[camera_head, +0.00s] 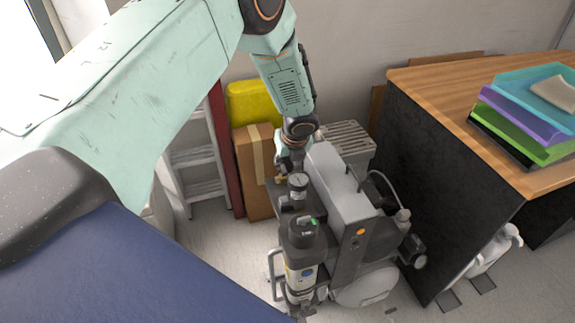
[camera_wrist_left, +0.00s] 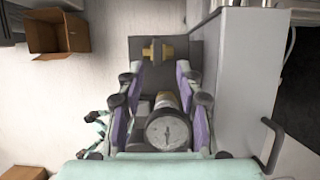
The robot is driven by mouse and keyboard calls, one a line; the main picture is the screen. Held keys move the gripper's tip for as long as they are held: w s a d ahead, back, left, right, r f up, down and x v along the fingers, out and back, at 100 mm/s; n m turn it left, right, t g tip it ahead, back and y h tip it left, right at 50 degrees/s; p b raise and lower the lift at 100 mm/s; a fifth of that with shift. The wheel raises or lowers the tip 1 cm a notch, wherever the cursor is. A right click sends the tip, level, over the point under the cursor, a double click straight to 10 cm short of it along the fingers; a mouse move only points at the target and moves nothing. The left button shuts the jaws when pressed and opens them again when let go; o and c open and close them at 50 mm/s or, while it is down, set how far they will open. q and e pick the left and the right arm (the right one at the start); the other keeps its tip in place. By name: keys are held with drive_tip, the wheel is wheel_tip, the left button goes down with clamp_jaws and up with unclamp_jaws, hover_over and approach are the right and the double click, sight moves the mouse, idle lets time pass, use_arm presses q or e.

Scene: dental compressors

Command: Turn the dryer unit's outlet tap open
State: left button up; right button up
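The compressor with its dryer unit (camera_head: 338,180) stands on the floor, grey with black and silver parts. A brass-coloured fitting, which looks like the outlet tap, sits on a dark grey plate in the left wrist view (camera_wrist_left: 158,51). Its open or closed position cannot be told. A round pressure gauge (camera_wrist_left: 168,131) shows nearer the camera, low between the fingers; it also shows in the head view (camera_head: 298,181). My left gripper (camera_wrist_left: 159,72) is open, its purple-padded fingertips either side of the fitting's line, with no visible contact. My right gripper is not in view.
A wooden-topped desk with dark sides (camera_head: 450,130) stands close on the right, bearing coloured folders (camera_head: 525,115). A cardboard box (camera_head: 255,165), a yellow item (camera_head: 252,102) and a ladder (camera_head: 195,158) stand behind left. A grey housing (camera_wrist_left: 235,90) stands right of the fingers.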

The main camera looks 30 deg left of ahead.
sight(284, 169)
use_arm(q)
drive_tip(key=x, duration=0.4)
drive_tip(key=shift+s+a, duration=0.1)
drive_tip(key=shift+a, duration=0.25)
drive_tip(key=shift+f, duration=0.3)
drive_tip(key=shift+d+r, duration=0.2)
drive_tip(key=shift+r, duration=0.1)
drive_tip(key=shift+c, duration=0.3)
drive_tip(key=shift+a+f, duration=0.25)
drive_tip(key=shift+f, duration=0.05)
drive_tip(key=c, duration=0.4)
drive_tip(key=shift+d+r, duration=0.1)
drive_tip(key=shift+d, duration=0.05)
clamp_jaws()
